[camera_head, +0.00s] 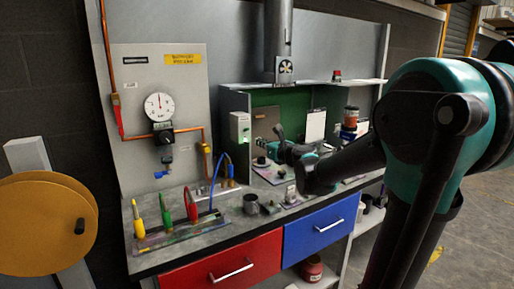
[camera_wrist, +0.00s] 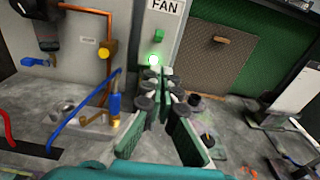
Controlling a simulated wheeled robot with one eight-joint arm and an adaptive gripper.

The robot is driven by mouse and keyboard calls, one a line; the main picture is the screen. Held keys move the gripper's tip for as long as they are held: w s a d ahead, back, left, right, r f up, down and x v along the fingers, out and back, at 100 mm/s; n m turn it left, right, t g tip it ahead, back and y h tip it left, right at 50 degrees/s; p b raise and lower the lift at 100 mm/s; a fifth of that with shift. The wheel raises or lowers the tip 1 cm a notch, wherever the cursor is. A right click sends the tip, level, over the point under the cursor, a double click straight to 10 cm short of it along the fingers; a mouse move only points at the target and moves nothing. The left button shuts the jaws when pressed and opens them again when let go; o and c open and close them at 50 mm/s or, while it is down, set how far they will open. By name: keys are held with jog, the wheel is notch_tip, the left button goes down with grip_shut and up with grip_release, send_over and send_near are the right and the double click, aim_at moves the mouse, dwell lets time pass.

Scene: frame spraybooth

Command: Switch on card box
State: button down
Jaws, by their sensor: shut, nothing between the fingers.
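A pale box labelled FAN (camera_wrist: 162,20) stands at the left edge of the green booth. The box also shows in the head view (camera_head: 240,129). No label naming a card box is readable. My gripper (camera_wrist: 168,82) is shut and empty, in front of and below the FAN box. Whether its tips touch the box cannot be told.
A blue-handled tool (camera_wrist: 115,103) and its cable stand left of my gripper. Yellow, green and red tools (camera_head: 165,213) stand on the bench's left. Small dark knobs and jars crowd the booth floor. A gauge (camera_head: 159,106) hangs on the left panel.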

jog(key=s+r, duration=0.1)
jog(key=s+d+r, duration=0.1)
jog(key=r, duration=0.1)
jog(key=shift+s+d, duration=0.15)
